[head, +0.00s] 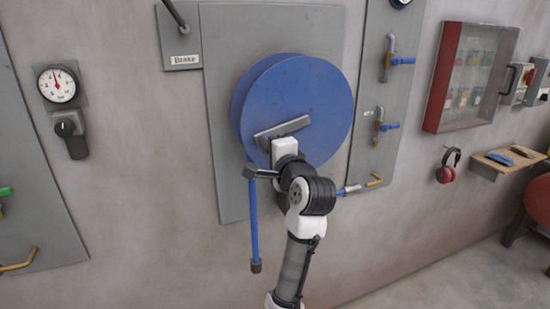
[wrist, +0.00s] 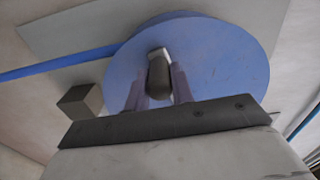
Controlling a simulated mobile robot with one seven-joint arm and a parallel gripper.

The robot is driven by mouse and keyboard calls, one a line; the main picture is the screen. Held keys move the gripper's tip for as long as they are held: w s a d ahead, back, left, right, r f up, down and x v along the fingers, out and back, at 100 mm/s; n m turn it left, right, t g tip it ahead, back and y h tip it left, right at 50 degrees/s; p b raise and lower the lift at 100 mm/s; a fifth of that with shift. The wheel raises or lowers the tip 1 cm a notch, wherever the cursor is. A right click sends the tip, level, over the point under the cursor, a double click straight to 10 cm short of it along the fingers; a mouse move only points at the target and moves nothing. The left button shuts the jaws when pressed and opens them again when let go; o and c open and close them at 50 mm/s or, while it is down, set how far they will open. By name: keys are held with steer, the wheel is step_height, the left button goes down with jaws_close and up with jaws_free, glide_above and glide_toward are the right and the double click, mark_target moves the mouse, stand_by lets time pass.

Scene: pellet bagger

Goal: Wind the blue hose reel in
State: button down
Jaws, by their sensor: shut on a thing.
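The blue hose reel (head: 305,85) is a large round disc on a grey wall plate in the head view. It fills the upper middle of the wrist view (wrist: 225,60). A blue hose (head: 253,220) hangs from the reel's lower left, with a dark end piece. In the wrist view the hose (wrist: 60,65) runs off to the left. My gripper (wrist: 158,90) is shut on the reel's dark crank knob (wrist: 158,76), which sits between the two fingers. In the head view my arm hides the knob and the reel's lower part.
A brake lever (head: 175,15) with a "Brake" label is at upper left. A gauge (head: 57,85) is farther left. Valves with blue handles (head: 388,126) are on a panel to the right. A red cabinet (head: 468,75), red ear defenders (head: 447,170) and a wooden shelf (head: 510,160) are farther right.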

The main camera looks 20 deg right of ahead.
mark_target(273, 116)
step_height(273, 116, up, 4)
steer(key=m, duration=0.3)
steer(key=shift+a+r+m, duration=0.1)
steer(key=shift+a+m, duration=0.05)
steer(key=shift+m, duration=0.15)
steer(key=r+m, duration=0.2)
steer(key=shift+d+r+m, duration=0.55)
steer(key=shift+r+m, duration=0.25)
steer(key=shift+m, duration=0.2)
steer(key=c, duration=1.2)
jaws_free()
steer(key=shift+d, duration=0.1)
steer(key=s+b, duration=0.4)
steer(key=s, duration=1)
steer(key=shift+d+b, duration=0.15)
steer(key=shift+b, duration=0.25)
